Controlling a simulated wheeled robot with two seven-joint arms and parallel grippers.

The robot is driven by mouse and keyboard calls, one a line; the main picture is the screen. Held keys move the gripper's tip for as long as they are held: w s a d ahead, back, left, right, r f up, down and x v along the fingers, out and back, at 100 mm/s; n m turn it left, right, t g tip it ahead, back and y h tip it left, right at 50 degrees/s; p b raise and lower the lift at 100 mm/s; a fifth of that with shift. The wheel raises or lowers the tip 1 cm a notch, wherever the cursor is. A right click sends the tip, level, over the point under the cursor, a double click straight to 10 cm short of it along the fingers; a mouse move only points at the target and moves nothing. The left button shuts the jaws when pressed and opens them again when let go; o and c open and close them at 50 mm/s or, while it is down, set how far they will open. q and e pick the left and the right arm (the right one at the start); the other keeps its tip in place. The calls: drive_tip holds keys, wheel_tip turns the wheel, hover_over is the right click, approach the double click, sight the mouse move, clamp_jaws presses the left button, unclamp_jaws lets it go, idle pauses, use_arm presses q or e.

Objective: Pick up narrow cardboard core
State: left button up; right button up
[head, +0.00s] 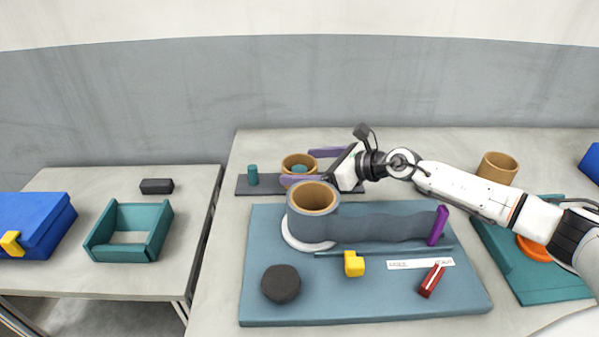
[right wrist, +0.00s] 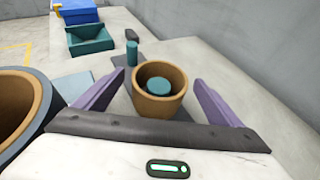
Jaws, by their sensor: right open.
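A small tan cardboard core (head: 290,169) stands upright around a short teal peg on a dark grey strip behind the blue-grey mat. My right gripper (head: 297,166) is open, with one purple finger on each side of this core. In the right wrist view the core (right wrist: 158,104) sits between the spread fingers, with a visible gap on both sides, and the peg top (right wrist: 158,86) shows inside it. The lower finger partly hides the core in the head view. My left gripper is not in view.
A wider core wrapped in a grey film strip (head: 380,228) stands on the mat (head: 350,305) close in front. Another cardboard core (head: 497,167) stands at the back right. A second teal peg (head: 253,175) rises left of the small core. A teal bin (head: 130,231) is on the left table.

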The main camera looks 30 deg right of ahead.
drive_tip(key=c, duration=1.1)
